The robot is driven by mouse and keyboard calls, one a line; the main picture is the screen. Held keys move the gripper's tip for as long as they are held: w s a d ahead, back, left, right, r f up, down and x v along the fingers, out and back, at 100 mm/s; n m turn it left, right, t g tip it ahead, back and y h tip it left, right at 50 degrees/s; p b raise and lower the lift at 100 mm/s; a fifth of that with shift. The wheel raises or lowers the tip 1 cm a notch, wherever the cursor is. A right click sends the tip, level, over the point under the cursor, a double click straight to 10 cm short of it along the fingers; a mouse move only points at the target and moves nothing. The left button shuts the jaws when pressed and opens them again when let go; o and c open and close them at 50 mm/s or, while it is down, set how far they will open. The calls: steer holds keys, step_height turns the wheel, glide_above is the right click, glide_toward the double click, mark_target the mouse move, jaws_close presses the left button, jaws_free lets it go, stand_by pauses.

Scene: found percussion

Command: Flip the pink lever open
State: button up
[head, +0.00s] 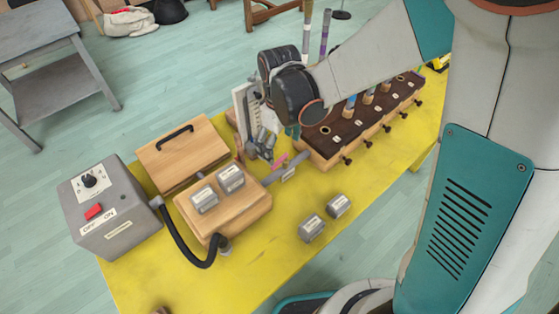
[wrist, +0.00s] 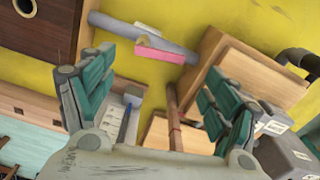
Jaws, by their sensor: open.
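The pink lever (head: 280,161) sits on a grey pipe (head: 292,167) that runs off the right side of a wooden box (head: 222,208). In the wrist view the pink lever (wrist: 158,56) lies along the pipe (wrist: 140,33), beyond and roughly between my fingertips. My gripper (head: 262,148) hangs just left of and above the lever in the head view. In the wrist view my gripper (wrist: 160,85) has its two teal fingers wide apart with nothing between them. I see no contact with the lever.
A dark-topped box with pegs (head: 340,130) stands to the right. A white upright panel (head: 243,105) stands close behind my gripper. A grey switch box (head: 110,210) with a black hose is at left. Two grey blocks (head: 312,228) lie in front; the yellow table beside them is clear.

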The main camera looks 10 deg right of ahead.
mark_target(280, 161)
steer(key=shift+f+b, duration=1.5)
steer(key=shift+f, duration=1.15)
steer(key=c, duration=1.1)
